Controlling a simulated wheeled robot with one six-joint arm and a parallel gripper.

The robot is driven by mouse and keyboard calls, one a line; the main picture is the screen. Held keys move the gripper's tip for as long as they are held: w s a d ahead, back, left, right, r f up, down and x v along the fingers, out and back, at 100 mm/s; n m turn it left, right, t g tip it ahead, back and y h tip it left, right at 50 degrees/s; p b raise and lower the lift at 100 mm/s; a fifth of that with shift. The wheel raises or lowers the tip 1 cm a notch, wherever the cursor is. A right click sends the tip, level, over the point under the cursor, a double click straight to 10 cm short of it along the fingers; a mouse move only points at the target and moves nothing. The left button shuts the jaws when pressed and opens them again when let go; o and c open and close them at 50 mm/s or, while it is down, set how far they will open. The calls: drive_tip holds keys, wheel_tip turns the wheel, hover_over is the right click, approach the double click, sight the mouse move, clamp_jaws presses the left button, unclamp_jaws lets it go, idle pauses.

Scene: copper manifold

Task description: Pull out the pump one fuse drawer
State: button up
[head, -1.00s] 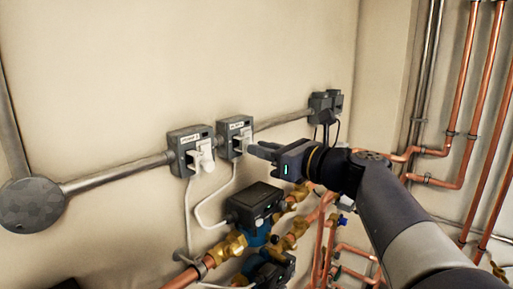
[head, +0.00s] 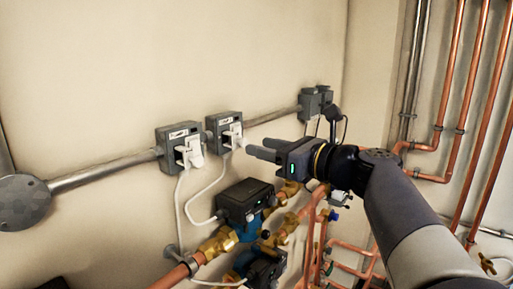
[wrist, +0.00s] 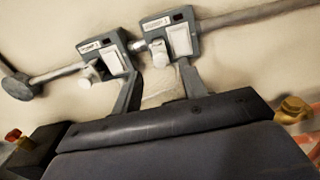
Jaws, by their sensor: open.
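Two grey fuse boxes are mounted on the wall, a left one (head: 164,139) and a right one (head: 214,124). Each has a white drawer-like front, at left (head: 187,154) and at right (head: 231,137), with a white cable below. Their labels are too small to read, so I cannot tell which is pump one. My gripper (head: 254,150) is open and empty, just right of the right box in the head view. In the wrist view the open fingers (wrist: 160,82) point up at the boxes, with the right white front (wrist: 180,41) near the right finger. No contact is visible.
A grey conduit (head: 110,168) links the boxes along the wall. Black and blue pumps (head: 245,200) with brass fittings and copper pipes sit below. Another dark box (head: 311,104) is farther right. The wall above is clear.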

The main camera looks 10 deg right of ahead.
sight(246, 142)
drive_tip(key=b+v, duration=0.1)
drive_tip(key=v, duration=0.6)
drive_tip(key=shift+s+d, duration=0.3)
drive_tip(key=p+x, duration=0.1)
drive_tip(key=x, duration=1.1)
drive_tip(key=shift+w+a+p, duration=0.25)
drive_tip(key=shift+p, duration=0.1)
